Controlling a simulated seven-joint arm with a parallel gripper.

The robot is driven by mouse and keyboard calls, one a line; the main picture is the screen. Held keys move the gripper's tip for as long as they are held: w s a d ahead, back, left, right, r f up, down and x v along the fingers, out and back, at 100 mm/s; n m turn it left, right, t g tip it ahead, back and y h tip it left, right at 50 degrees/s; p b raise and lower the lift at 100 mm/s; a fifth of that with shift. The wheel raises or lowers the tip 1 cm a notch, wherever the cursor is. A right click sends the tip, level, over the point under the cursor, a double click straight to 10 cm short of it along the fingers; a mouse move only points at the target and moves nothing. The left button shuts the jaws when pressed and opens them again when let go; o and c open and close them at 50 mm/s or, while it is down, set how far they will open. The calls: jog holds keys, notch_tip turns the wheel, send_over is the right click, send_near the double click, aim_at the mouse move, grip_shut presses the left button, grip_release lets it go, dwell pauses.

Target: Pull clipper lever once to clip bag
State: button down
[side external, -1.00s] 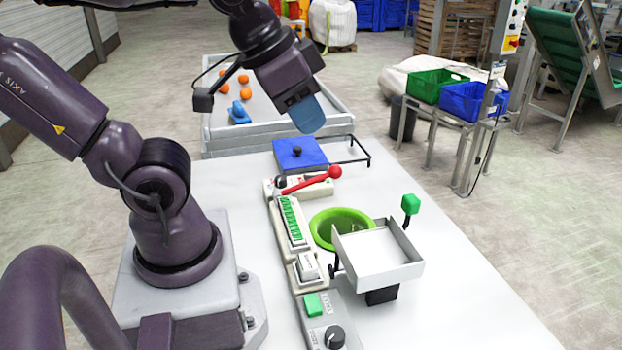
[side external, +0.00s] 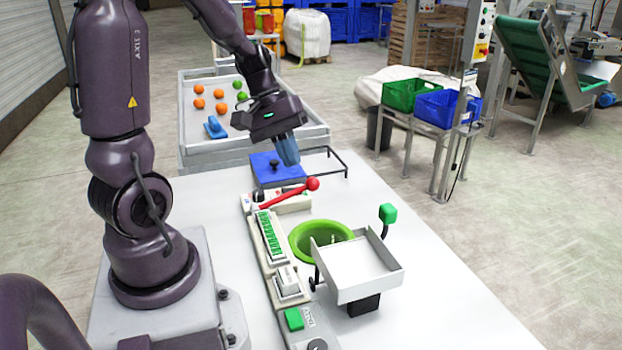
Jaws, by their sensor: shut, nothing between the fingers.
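The clipper lever (side external: 290,192) is a red bar with a round red knob (side external: 313,184) at its right end, on a pale base at the far end of the clipper strip. The lever slopes up to the right. My gripper (side external: 289,158) has blue fingers that are shut and empty. They point down above the blue plate (side external: 268,174), behind the red knob in the picture and apart from it. A green ring (side external: 320,240) stands right of the strip. I cannot make out a bag clearly.
A white tray (side external: 356,270) and a green knob on a post (side external: 387,214) stand right of the ring. A grey bin (side external: 165,130) with oranges and green fruit lies beyond. The table's right side is clear.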

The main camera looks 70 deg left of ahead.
jog(key=w+a+f+n+t, duration=0.1)
jog(key=w+a+n+t, duration=0.1)
jog(key=a+n+t, duration=0.2)
jog(key=w+a+f+n+t, duration=0.2)
jog(key=w+a+n+t, duration=0.1)
jog(key=a, duration=0.8)
jog(key=shift+w+a+f+n+t+y, duration=0.15)
jog(key=shift+f+n+t+y, duration=0.15)
jog(key=shift+n+t, duration=0.7)
send_over(306, 184)
jog(key=shift+f, duration=4.25)
jog(key=shift+f, duration=0.15)
jog(key=shift+f, duration=0.25)
